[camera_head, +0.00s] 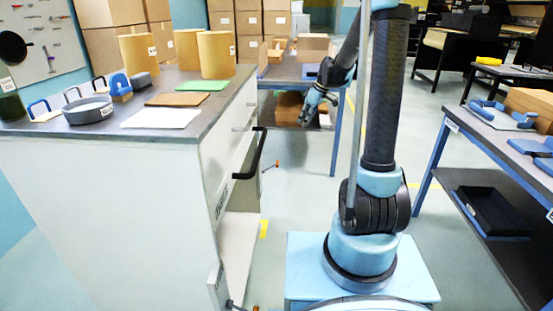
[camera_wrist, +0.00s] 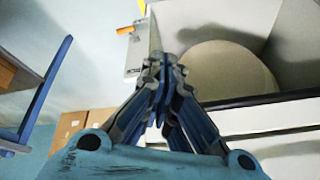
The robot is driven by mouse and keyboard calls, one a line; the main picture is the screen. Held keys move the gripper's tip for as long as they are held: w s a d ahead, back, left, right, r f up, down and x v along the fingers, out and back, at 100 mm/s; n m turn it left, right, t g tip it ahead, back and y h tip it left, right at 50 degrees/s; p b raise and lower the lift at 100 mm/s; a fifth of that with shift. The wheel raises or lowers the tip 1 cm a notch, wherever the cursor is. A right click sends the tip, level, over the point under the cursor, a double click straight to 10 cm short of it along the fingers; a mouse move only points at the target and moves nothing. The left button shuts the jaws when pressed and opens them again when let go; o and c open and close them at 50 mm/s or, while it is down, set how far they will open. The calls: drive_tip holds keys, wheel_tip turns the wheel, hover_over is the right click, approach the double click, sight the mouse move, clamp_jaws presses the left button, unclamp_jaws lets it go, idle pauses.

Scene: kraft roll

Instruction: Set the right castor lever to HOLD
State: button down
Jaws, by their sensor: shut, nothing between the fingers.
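The white cart (camera_head: 150,190) with a dark top stands at left in the head view. A small orange lever (camera_head: 271,164) sticks out low at its far corner, and another dark lever with an orange tip (camera_head: 235,306) shows at its near corner. I cannot tell from the head view how either is set. In the wrist view an orange lever (camera_wrist: 126,30) sticks out beside a pale labelled plate (camera_wrist: 135,62); the label is too small to read. My gripper (camera_head: 306,118) hangs beyond the cart's far end. In the wrist view my gripper (camera_wrist: 161,62) is shut and empty, apart from the lever.
The cart's black handle (camera_head: 254,155) juts toward the aisle. A blue-legged table (camera_head: 338,125) stands behind my gripper. A shelf bench (camera_head: 480,120) is at right. Kraft rolls (camera_head: 216,55) stand on the cart top. The floor between cart and bench is mostly clear.

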drive_tip(key=w+a+f+n+y, duration=0.2)
drive_tip(key=w+a+f+n, duration=0.3)
drive_tip(key=w+f, duration=0.8)
drive_tip(key=a+f, duration=0.1)
drive_tip(key=a, duration=0.2)
drive_tip(key=shift+w+f+g, duration=0.3)
drive_tip(key=shift+w+g, duration=0.05)
drive_tip(key=shift+g, duration=0.05)
drive_tip(key=shift+a, duration=0.1)
hover_over(277, 162)
drive_tip(key=f, duration=0.8)
drive_tip(key=shift+a, duration=0.35)
drive_tip(key=f, duration=0.3)
drive_tip(key=shift+d+f, duration=0.1)
drive_tip(key=shift+d, duration=0.15)
drive_tip(key=shift+d+f, duration=0.15)
drive_tip(key=shift+f, duration=0.45)
